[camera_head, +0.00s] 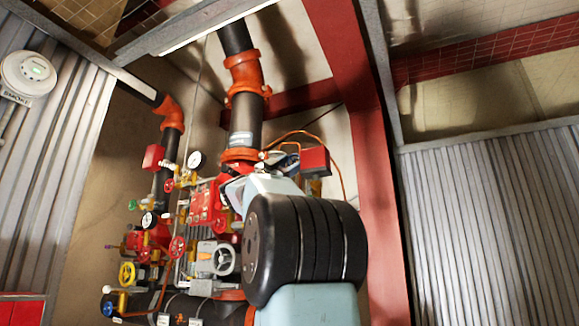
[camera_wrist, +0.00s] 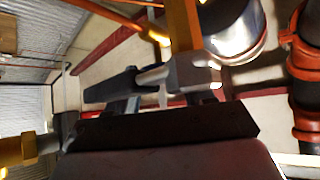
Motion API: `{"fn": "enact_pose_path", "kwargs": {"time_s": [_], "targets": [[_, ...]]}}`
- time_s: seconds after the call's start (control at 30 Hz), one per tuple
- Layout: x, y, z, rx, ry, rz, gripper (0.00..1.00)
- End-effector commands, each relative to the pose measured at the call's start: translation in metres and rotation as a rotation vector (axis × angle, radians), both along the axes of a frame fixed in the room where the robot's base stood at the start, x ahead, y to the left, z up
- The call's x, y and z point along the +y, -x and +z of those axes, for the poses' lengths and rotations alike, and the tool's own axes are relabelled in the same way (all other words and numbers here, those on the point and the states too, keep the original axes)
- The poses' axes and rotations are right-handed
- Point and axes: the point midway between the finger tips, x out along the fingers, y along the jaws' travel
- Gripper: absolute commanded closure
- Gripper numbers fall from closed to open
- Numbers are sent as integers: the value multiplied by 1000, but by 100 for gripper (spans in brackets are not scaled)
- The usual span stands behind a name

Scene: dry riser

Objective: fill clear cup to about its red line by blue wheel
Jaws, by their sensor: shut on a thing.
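In the head view the blue wheel (camera_head: 107,308) is small, at the lower left of the pipework, below a yellow wheel (camera_head: 127,273). My arm's thick black joint hides my gripper in the head view. In the wrist view my gripper (camera_wrist: 152,78) is shut on a small pale cylindrical part that shows between its fingers. I cannot tell what this part belongs to. A pale, shiny round thing (camera_wrist: 235,38) stands just beyond the fingers at the upper right. I cannot tell whether it is the clear cup. No red line shows.
Green (camera_head: 132,204) and red wheels (camera_head: 178,247), gauges (camera_head: 196,160) and black pipes with orange couplings (camera_head: 244,75) crowd the space left of my arm. A red steel post (camera_head: 350,90) stands to the right. Corrugated walls (camera_head: 490,220) bound both sides.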

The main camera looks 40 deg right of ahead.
Motion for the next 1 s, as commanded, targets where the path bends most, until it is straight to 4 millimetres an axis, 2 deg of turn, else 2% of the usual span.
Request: {"fn": "enact_pose_path", "kwargs": {"time_s": [0.4,0.43,0.6,0.7,1.0], "targets": [[1,-1,0,-28,-11,1,78],[1,-1,0,-28,-11,1,45],[0,0,0,-27,-11,0,29],[0,0,0,-27,-11,0,22],[4,-1,-2,-27,-11,1,22]]}}
